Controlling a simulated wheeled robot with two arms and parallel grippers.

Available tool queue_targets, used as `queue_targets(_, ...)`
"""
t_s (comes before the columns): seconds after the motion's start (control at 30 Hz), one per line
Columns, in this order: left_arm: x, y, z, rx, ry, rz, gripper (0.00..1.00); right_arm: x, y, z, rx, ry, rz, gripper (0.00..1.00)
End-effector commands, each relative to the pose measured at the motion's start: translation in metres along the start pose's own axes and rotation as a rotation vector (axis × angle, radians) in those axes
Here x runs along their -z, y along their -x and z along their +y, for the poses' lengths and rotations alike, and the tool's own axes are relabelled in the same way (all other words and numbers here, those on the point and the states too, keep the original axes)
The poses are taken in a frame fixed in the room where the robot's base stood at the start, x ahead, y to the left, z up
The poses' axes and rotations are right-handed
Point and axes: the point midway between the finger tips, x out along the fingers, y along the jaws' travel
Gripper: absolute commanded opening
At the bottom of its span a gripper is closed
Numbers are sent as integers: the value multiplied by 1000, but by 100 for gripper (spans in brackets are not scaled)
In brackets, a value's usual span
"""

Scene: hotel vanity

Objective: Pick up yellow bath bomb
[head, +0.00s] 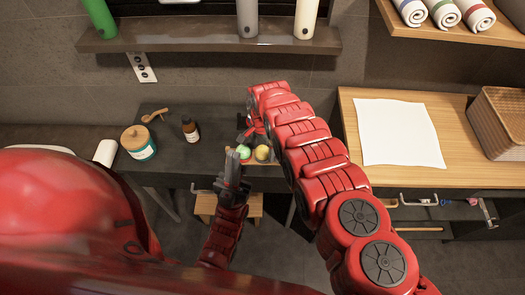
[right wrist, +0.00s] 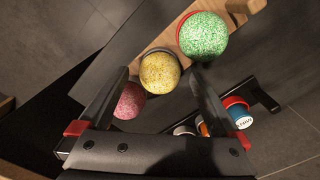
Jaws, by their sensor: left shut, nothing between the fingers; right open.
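The yellow bath bomb (head: 262,153) sits on a small wooden holder (head: 268,161) on the dark counter, just right of the green bath bomb (head: 243,153). In the right wrist view, the yellow bath bomb (right wrist: 160,73) lies just beyond and between the fingertips of my open right gripper (right wrist: 160,80). The green bath bomb (right wrist: 203,37) is up and right of it; a pink bath bomb (right wrist: 130,101) is down and left, partly behind the left finger. In the head view, my right arm hides much of its gripper. My left gripper (head: 232,168) is shut and empty, in front of the green bath bomb.
A wooden-lidded jar (head: 138,142), a brown bottle (head: 190,130) and a wooden scoop (head: 155,115) are on the left of the dark counter (head: 165,170). A wooden counter at right holds a white cloth (head: 398,132) and a woven basket (head: 498,122). A shelf (head: 205,46) overhangs behind.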

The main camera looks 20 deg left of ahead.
Motion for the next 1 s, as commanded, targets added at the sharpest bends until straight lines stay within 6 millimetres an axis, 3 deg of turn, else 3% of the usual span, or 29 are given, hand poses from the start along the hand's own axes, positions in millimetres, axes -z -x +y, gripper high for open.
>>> queue_targets(0.43, 0, 0, 0, 0, 0, 0, 0, 0, -9, 0, 1, 1, 1, 98)
queue_targets(0.9, 0, 0, 0, 0, 0, 0, 0, 0, -9, 1, 0, 0, 1, 14)
queue_targets(1.0, 0, 0, 0, 0, 0, 0, 0, 0, -9, 1, 0, 1, 0, 6)
